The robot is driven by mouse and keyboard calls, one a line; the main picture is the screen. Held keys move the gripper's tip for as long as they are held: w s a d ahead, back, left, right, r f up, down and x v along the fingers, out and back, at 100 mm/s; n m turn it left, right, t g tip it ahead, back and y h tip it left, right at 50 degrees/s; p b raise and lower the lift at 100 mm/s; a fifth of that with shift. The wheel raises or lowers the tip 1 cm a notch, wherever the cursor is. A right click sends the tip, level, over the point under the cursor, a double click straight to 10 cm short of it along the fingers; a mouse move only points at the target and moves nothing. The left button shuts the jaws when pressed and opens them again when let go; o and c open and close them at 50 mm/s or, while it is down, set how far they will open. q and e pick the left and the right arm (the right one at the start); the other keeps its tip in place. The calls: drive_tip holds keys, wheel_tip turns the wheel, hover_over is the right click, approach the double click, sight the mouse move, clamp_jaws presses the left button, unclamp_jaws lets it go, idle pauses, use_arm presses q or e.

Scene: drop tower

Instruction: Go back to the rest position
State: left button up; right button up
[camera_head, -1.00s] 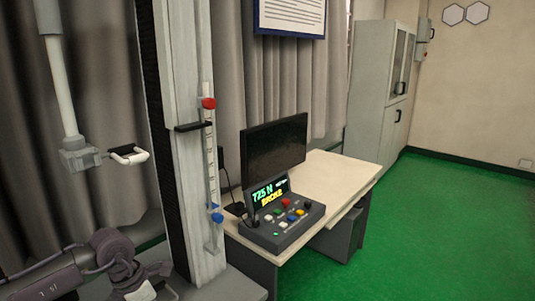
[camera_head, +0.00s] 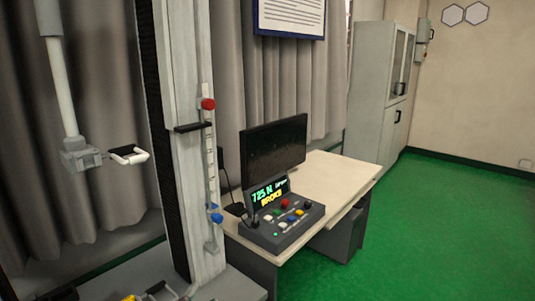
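The drop tower's grey column (camera_head: 182,150) stands at the left with a red clamp (camera_head: 208,104) and a blue one (camera_head: 216,217) on its side rail. The drop carriage with a white handle (camera_head: 128,155) hangs left of the column. The control console (camera_head: 282,228) sits on the desk; its display (camera_head: 268,193) reads 725 N and what looks like BROKE. Neither of my grippers can be made out in view.
A dark monitor (camera_head: 274,147) stands on the cream desk (camera_head: 335,172) behind the console. Small yellow and dark parts (camera_head: 155,290), cut off by the bottom edge, lie at the tower's foot. A grey cabinet (camera_head: 378,95) stands behind. The green floor (camera_head: 440,230) at right is clear.

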use_arm(q)
drive_tip(key=s+a+f+n+g+y, duration=0.25)
drive_tip(key=s+f+g, duration=0.2)
drive_tip(key=f, duration=0.25)
drive_tip(key=s+a+f+n+g+y, duration=0.1)
drive_tip(key=s+a+f+n+g, duration=0.25)
drive_tip(key=s+f, duration=0.25)
drive_tip(key=s+f+n+g, duration=0.3)
drive_tip(key=s+f+g, duration=0.35)
drive_tip(key=s, duration=0.75)
wheel_tip(320, 180, down, 27)
drive_tip(key=s, duration=0.2)
drive_tip(key=s+a+f+g, duration=0.1)
drive_tip(key=s+a+f, duration=0.1)
drive_tip(key=s+f, duration=0.5)
drive_tip(key=s+a+f+g, duration=0.1)
drive_tip(key=s+f, duration=0.7)
drive_tip(key=s, duration=0.1)
drive_tip(key=shift+s+a+f+m+h, duration=0.2)
drive_tip(key=shift+a+m+h, duration=0.1)
drive_tip(key=shift+a+h, duration=0.1)
drive_tip(key=shift+c, duration=0.4)
